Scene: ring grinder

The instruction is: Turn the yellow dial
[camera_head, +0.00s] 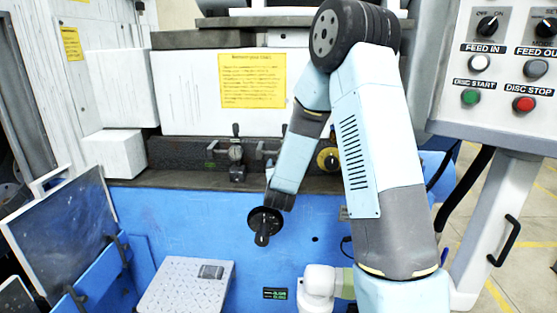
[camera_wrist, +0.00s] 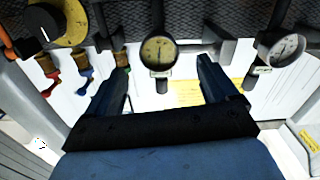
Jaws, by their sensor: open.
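The yellow dial (camera_head: 322,154) with a dark centre knob sits on the machine's dark rail in the head view, right beside my forearm. In the wrist view the yellow dial (camera_wrist: 74,24) is at the top left, cut by the frame edge, with its black knob (camera_wrist: 44,22). My gripper (camera_wrist: 163,75) is open in the wrist view, its two dark fingers apart with nothing held. The dial lies outside the fingers, to their left and apart from them. In the head view my gripper (camera_head: 279,200) is small and dark, and its fingers cannot be made out.
A round gauge (camera_wrist: 159,52) shows between the fingers, with another gauge (camera_wrist: 284,48) at the right. A control panel (camera_head: 500,60) stands at right.

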